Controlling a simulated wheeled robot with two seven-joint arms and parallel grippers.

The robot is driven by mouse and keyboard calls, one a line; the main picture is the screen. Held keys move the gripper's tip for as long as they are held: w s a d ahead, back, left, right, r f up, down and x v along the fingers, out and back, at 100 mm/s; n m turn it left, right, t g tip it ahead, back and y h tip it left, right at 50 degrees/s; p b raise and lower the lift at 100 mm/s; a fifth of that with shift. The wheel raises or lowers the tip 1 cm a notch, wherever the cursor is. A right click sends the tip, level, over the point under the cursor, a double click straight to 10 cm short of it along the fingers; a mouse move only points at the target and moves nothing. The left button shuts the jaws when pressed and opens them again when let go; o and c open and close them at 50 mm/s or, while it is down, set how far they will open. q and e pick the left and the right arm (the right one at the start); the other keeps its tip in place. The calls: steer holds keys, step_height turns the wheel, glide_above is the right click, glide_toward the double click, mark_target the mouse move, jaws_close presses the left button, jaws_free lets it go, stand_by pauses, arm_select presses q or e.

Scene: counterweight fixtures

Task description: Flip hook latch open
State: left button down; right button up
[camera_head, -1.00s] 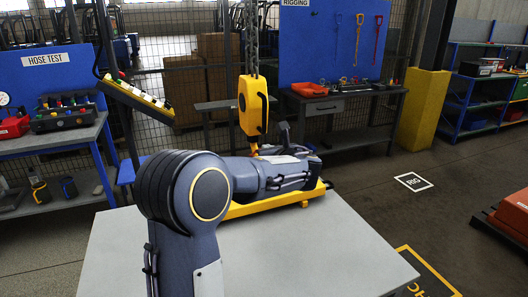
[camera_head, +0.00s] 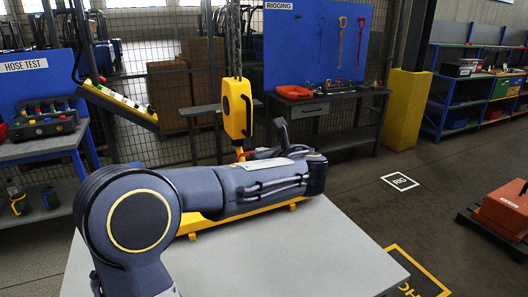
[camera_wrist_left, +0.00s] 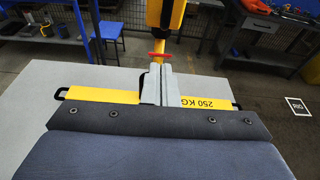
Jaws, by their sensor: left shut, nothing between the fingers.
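The yellow hook block (camera_head: 237,108) hangs on a chain above the grey table. Its small red latch (camera_head: 240,151) shows just below the block, partly hidden behind my left arm; the latch (camera_wrist_left: 160,56) is clearer in the left wrist view. There, my left gripper's grey fingers (camera_wrist_left: 158,70) are shut and empty, with their tips close below the red latch. I cannot tell whether they touch it. The hook's lower part is hidden by the fingers. In the head view my left forearm hides most of the gripper. My right gripper is not in view.
A yellow beam (camera_wrist_left: 205,101) marked 250 KG with black end handles lies beneath the gripper over the table (camera_head: 310,250). A yellow control pendant (camera_head: 120,105) hangs at left. The table's front right is clear.

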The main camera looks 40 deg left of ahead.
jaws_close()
arm_select(q)
steer(key=s+d+f+n+g+h, duration=0.35)
steer(key=s+f+n+h, duration=0.45)
steer(key=s+f+n, duration=0.55)
steer(key=s+d+f+n+t+h, duration=0.1)
steer(key=s+d+n+h, duration=0.3)
steer(key=d, duration=0.5)
steer(key=s+d+f+n+t+h, duration=0.1)
steer(key=s+d+f+n+h, duration=0.2)
steer(key=s+d+n+h, duration=0.2)
steer(key=s+d+n, duration=0.2)
steer(key=s+d, duration=0.2)
steer(key=shift+s+f, duration=0.3)
steer(key=shift+d+n, duration=0.1)
steer(key=shift+n, duration=0.15)
